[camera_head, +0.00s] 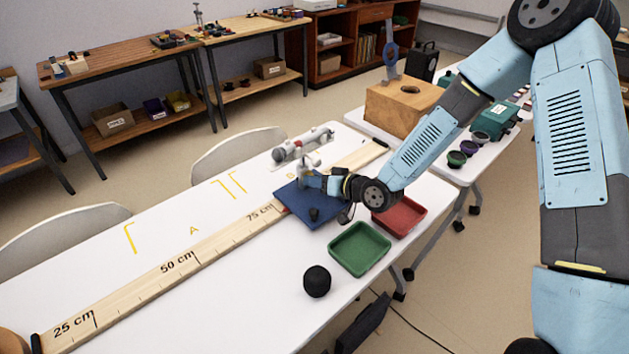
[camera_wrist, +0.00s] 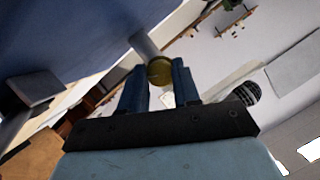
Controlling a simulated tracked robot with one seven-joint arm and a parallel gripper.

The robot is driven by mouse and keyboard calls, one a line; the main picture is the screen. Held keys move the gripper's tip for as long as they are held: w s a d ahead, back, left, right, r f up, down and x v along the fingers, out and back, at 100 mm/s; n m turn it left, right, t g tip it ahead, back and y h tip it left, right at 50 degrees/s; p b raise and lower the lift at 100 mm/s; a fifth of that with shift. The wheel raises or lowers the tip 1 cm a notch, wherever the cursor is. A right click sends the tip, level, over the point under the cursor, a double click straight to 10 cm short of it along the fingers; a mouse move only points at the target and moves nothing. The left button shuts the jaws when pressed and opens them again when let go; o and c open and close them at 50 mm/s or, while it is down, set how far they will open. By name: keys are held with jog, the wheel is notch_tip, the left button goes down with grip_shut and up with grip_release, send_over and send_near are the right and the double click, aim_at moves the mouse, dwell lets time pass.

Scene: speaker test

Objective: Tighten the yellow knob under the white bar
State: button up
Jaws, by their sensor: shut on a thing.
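The yellow knob (camera_wrist: 160,72) sits between the two dark blue fingers of my gripper (camera_wrist: 160,88) in the wrist view. The fingers are shut on it from both sides. A pale rod (camera_wrist: 144,45) runs from the knob up to a large dark blue surface; I cannot tell whether this is the white bar. In the head view my gripper (camera_head: 308,179) is low over the blue board (camera_head: 325,205) on the white table. The knob is hidden there behind my gripper and arm.
A grey and white device (camera_head: 303,144) stands just behind my gripper. A long wooden ruler (camera_head: 150,275) runs along the table. The table's left part is mostly clear.

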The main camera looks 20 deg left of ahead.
jog(key=shift+w+d, duration=0.15)
dwell(0.3)
jog(key=o, duration=0.8)
jog(key=shift+o, duration=1.3)
jog(key=v, duration=1.3)
jog(key=shift+d, duration=0.35)
